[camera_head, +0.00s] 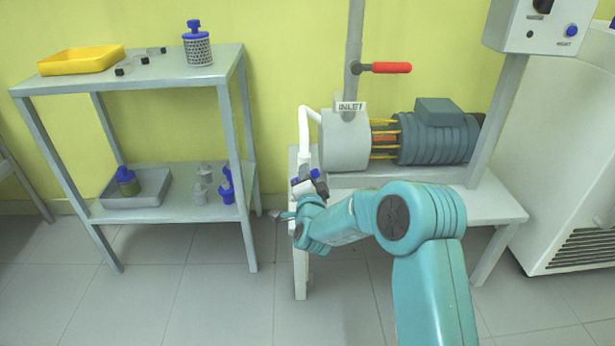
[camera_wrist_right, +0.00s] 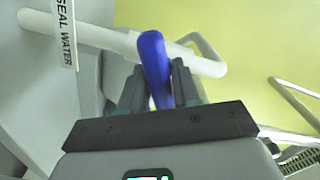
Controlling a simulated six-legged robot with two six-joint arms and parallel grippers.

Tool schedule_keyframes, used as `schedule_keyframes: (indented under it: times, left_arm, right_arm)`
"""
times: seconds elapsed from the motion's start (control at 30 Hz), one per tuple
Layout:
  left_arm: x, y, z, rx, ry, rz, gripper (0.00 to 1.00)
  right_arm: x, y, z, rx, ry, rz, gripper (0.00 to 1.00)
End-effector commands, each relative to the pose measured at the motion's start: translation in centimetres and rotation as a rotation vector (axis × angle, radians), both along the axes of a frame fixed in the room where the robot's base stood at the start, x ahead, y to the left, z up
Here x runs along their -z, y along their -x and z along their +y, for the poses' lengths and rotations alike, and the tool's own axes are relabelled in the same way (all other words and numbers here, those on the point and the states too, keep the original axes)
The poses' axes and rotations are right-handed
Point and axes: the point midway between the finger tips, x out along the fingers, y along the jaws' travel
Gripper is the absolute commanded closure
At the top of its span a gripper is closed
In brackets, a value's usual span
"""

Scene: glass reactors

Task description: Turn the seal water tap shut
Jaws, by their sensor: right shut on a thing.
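The seal water tap has a blue handle (camera_wrist_right: 154,62), upright in the right wrist view, in front of a white pipe (camera_wrist_right: 115,38). A tag reading SEAL WATER (camera_wrist_right: 65,32) hangs at the left of that view. My right gripper (camera_wrist_right: 160,88) is shut on the blue handle, with one dark finger on each side of it. In the head view my right gripper (camera_head: 308,183) is at the front left corner of the pump bench, below the white pipe (camera_head: 304,130). The handle is small and partly hidden there. My left gripper is not in view.
The pump (camera_head: 346,140) and its ribbed motor (camera_head: 437,136) sit on the bench (camera_head: 480,203). A red-handled lever (camera_head: 388,68) sticks out above. A grey shelf (camera_head: 190,77) with a yellow tray (camera_head: 82,60) stands left. A control box (camera_head: 545,25) is at upper right.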

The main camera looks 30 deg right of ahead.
Motion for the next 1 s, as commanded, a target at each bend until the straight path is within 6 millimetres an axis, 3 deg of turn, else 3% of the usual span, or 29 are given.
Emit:
schedule_keyframes:
  times: [0.5,1.0]
  left_arm:
    - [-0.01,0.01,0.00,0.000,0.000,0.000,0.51]
    - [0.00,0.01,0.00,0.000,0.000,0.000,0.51]
  right_arm:
    - [0.28,0.09,-0.18,0.003,-0.333,-0.205,0.99]
    - [0.41,0.11,-0.21,0.004,-0.429,-0.264,0.99]
